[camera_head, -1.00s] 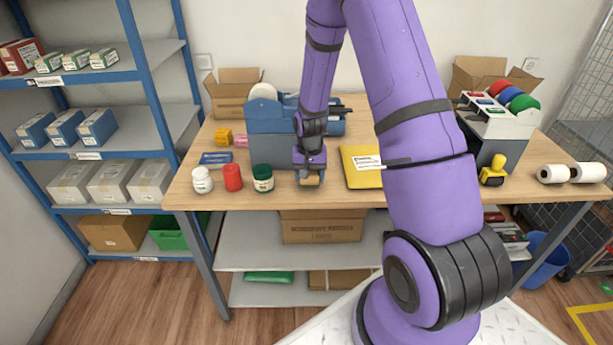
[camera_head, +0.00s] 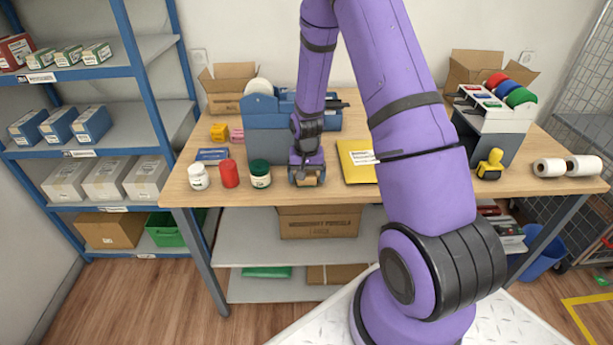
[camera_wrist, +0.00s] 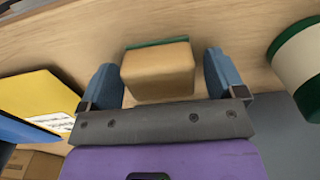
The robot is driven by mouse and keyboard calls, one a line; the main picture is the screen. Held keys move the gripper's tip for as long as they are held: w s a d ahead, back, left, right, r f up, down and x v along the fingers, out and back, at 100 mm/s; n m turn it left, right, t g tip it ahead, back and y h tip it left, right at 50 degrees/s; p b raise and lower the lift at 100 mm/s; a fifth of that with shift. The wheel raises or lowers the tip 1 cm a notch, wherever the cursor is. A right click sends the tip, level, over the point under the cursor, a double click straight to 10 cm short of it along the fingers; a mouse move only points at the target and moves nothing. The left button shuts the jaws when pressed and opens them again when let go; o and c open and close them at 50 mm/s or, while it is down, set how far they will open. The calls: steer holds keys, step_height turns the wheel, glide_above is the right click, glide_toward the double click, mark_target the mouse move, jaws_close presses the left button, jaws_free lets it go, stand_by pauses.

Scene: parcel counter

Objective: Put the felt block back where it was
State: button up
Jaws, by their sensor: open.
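The felt block (camera_wrist: 158,70) is a tan block with a thin green layer along its far edge in the wrist view. It is near the counter's front edge, between the two fingers of my gripper (camera_wrist: 163,82). The fingers are open, one on each side of it; a narrow gap shows at the right finger, and the left finger is very close. In the head view, my gripper (camera_head: 306,180) is low at the counter, and only a small tan part of the block (camera_head: 310,181) shows beneath it.
A yellow envelope (camera_head: 357,165) lies to the right. A blue-grey dispenser (camera_head: 268,132) stands behind my gripper.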

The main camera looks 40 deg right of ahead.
step_height(320, 180, up, 12)
steer(key=r, duration=0.1)
steer(key=s+a+r+n+t, duration=0.15)
steer(key=s+a+r, duration=0.25)
steer(key=r, duration=0.5)
steer(key=s+a+r+n+t, duration=0.1)
steer(key=s+a+r+n, duration=0.15)
steer(key=s+r, duration=0.45)
steer(key=s+a+r+n+t, duration=0.1)
steer(key=s+a+r, duration=0.2)
steer(key=s+r, duration=0.2)
steer(key=s+a+r+n+t, duration=0.1)
steer(key=s+a+r, duration=0.2)
steer(key=s+r, duration=0.3)
steer(key=shift+s+a+r+n+t, duration=0.3)
steer(key=shift+s+n+t, duration=0.1)
steer(key=shift+s, duration=1.9)
